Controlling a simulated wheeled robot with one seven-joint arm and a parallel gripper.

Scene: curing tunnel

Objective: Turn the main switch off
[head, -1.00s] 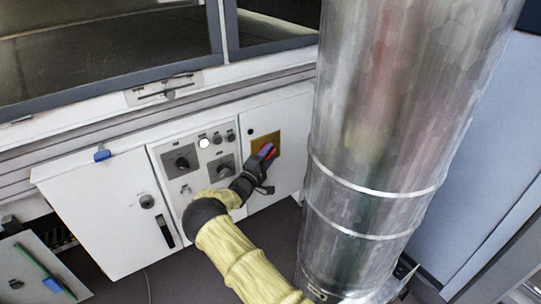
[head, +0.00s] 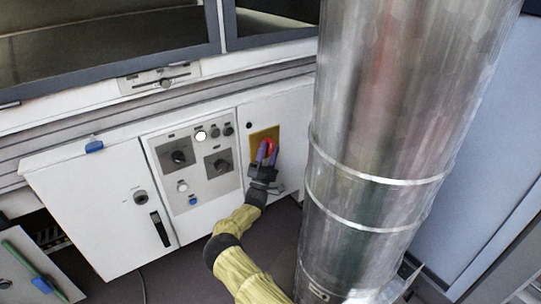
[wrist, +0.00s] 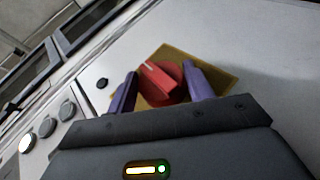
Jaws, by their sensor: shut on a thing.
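The main switch is a red rotary knob (wrist: 162,82) on a yellow plate (wrist: 213,72), on the white cabinet door right of the control panel. In the head view the red knob (head: 266,147) shows between the purple fingers, with the yellow plate (head: 256,135) behind it. My gripper (wrist: 160,86) has one purple finger on each side of the knob and is shut on it. In the head view my gripper (head: 266,155) reaches up to it from below. A pale mark on the knob points to the upper left in the wrist view.
The grey control panel (head: 205,193) with black knobs, a lit white lamp (head: 200,135) and buttons lies left of the switch. A large metal duct (head: 375,130) stands close on the right. A white door (head: 95,205) is further left.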

